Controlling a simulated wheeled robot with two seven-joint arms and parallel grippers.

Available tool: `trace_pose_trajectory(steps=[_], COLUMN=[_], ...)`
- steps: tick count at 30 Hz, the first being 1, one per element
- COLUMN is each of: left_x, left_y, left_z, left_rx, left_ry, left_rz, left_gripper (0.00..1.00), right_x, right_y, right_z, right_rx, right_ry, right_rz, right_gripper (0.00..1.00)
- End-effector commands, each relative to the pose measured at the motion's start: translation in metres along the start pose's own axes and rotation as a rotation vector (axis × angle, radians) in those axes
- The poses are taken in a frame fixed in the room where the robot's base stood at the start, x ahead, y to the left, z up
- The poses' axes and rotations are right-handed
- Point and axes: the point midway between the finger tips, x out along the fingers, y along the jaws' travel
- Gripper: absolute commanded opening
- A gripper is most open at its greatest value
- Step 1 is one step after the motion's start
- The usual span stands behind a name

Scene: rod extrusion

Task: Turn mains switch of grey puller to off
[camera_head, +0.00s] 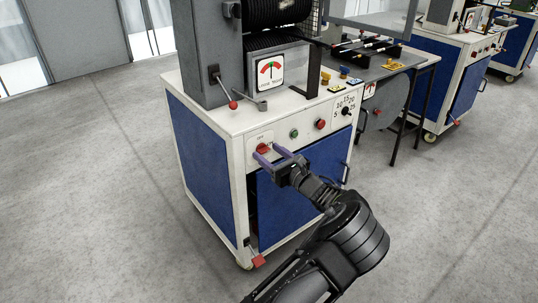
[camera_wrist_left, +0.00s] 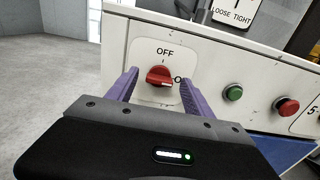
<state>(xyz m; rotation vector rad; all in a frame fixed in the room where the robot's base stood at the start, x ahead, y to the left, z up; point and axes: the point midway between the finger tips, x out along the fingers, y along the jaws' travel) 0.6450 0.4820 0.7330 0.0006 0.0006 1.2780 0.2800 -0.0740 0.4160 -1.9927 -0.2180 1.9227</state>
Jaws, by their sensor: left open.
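The mains switch is a red rotary knob (camera_wrist_left: 160,76) on a white plate on the grey puller's front panel (camera_head: 333,118). In the left wrist view, OFF is printed above it and a partly hidden label starting with O is at its right. Its grip lies roughly sideways, towards that right label. The knob also shows in the head view (camera_head: 262,148). My left gripper (camera_wrist_left: 159,88) is open, with one purple finger on each side of the knob. Gaps show between knob and fingers. In the head view the left gripper (camera_head: 271,156) is at the panel's left part. My right gripper is not seen.
A green button (camera_wrist_left: 233,92) and a red button (camera_wrist_left: 287,107) sit right of the switch. A numbered dial (camera_head: 346,111) is farther right. A red-tipped lever (camera_head: 232,104) stands above the panel edge. Blue doors (camera_head: 285,208) lie below. Open floor (camera_head: 95,200) is at the left.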

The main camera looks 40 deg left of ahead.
Motion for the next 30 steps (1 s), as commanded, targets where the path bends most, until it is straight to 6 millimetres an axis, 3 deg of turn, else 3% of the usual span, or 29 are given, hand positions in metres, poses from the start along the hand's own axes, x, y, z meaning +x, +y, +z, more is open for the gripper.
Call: trace_pose_trajectory(steps=[9, 30], left_x=[0.0024, 0.0022], left_y=[0.0001, 0.0001], left_z=[0.0001, 0.0000], left_rx=[0.000, -0.001], left_ry=[0.000, 0.000], left_rz=[0.000, 0.000], left_gripper=[0.58, 0.01], right_x=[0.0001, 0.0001], right_y=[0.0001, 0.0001], right_z=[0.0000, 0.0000], right_rx=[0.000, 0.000], right_ry=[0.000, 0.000], right_rz=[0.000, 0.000], right_gripper=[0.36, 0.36])
